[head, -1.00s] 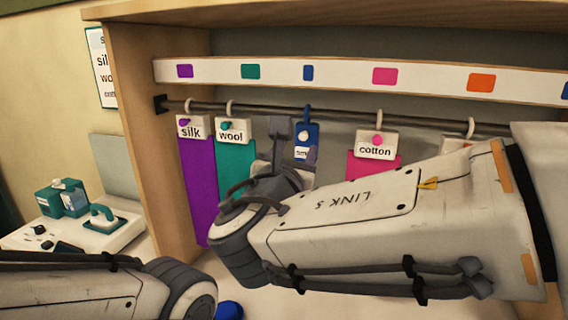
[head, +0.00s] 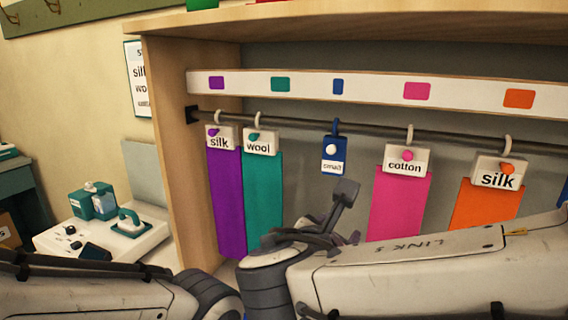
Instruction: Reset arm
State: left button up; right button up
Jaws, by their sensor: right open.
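My right gripper (head: 348,212) is open and appears empty, in front of the rack and below the small blue tag (head: 334,155). The tag hangs by its hook from the dark rail (head: 370,128), apart from the gripper. A purple swatch (head: 226,190) labelled silk and a teal swatch (head: 262,190) labelled wool hang left of it. A pink swatch (head: 400,205) labelled cotton and an orange swatch (head: 480,205) labelled silk hang to its right. My right arm hides the lower rack. My left gripper is out of view; only its arm shows at lower left.
A white strip (head: 378,90) with coloured patches runs above the rail. The wooden side panel (head: 172,130) bounds the rack at left. A pale table (head: 105,242) there holds a teal box (head: 93,201) and a teal-handled device (head: 131,223).

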jog(key=s+d+f+m+g+y, duration=0.15)
jog(key=s+f+m+g, duration=0.35)
jog(key=f, duration=0.5)
jog(key=s+a+f+m+g+y, duration=0.5)
jog(key=s+a+f+m+g, duration=0.2)
jog(key=s+m, duration=0.5)
jog(key=shift+s+a+f+m+y, duration=0.15)
jog(key=shift+s+f+m+y, duration=0.15)
jog(key=shift+f+m, duration=0.6)
